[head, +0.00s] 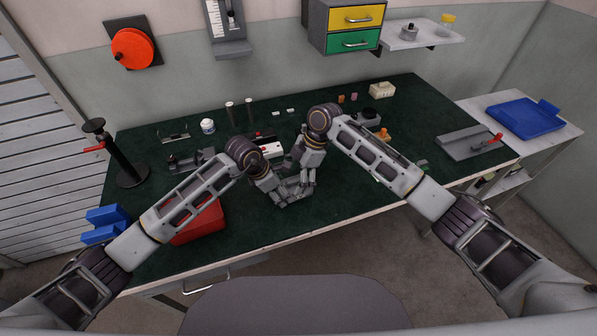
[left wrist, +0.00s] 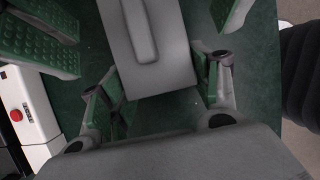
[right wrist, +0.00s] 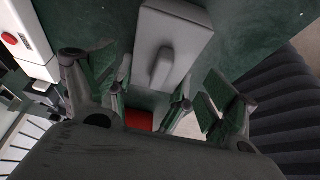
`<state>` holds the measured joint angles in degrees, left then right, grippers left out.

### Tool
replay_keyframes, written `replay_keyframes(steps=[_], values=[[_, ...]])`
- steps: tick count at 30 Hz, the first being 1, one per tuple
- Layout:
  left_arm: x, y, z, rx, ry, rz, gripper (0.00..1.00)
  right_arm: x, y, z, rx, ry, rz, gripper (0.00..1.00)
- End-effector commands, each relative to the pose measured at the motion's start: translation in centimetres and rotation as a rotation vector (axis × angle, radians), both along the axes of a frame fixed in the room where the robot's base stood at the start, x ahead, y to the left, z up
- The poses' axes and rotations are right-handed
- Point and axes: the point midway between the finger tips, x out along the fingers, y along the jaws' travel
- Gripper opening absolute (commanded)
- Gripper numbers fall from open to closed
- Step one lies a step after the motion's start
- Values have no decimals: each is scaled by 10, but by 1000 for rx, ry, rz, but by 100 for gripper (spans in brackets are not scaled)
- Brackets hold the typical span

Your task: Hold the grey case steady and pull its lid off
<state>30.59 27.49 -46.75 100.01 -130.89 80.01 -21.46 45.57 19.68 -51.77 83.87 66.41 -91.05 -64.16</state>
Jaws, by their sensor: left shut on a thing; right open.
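The grey case (head: 292,188) is near the front middle of the green-topped bench, largely hidden by my grippers in the head view. The left wrist view shows its grey top (left wrist: 172,50) with a long raised bar. The right wrist view shows the top (right wrist: 185,35) and bar too; the lid seam cannot be made out. My left gripper (head: 275,195) is shut on the case, with fingers on either side of its near end in the left wrist view (left wrist: 163,92). My right gripper (head: 308,172) is open close to the case, its fingers spread in the right wrist view (right wrist: 160,95).
A red bin (head: 200,220) stands left of the case, partly under my left arm. A white box with a red button (head: 266,150) is close behind the grippers. A black post stand (head: 120,155) is at the left. The bench's front strip right of the case is bare.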

Motion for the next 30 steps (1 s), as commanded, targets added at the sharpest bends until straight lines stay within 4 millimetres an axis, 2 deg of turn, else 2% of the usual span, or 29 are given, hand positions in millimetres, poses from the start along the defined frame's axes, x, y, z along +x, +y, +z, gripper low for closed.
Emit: replay_keyframes(steps=[1, 11, 22, 30], values=[[-4, 2, -7, 10, 14, -2, 35, 0, 1, -2, 0, 0, 0, 86], [-4, 2, -7, 9, 13, -2, 35, -1, 1, -3, 0, 1, 0, 86], [-4, 2, -7, 9, 12, -1, 35, -1, 1, -3, 0, 1, 0, 38], [-4, 2, -7, 8, 12, -1, 36, -1, 1, -4, 0, 0, 0, 32]])
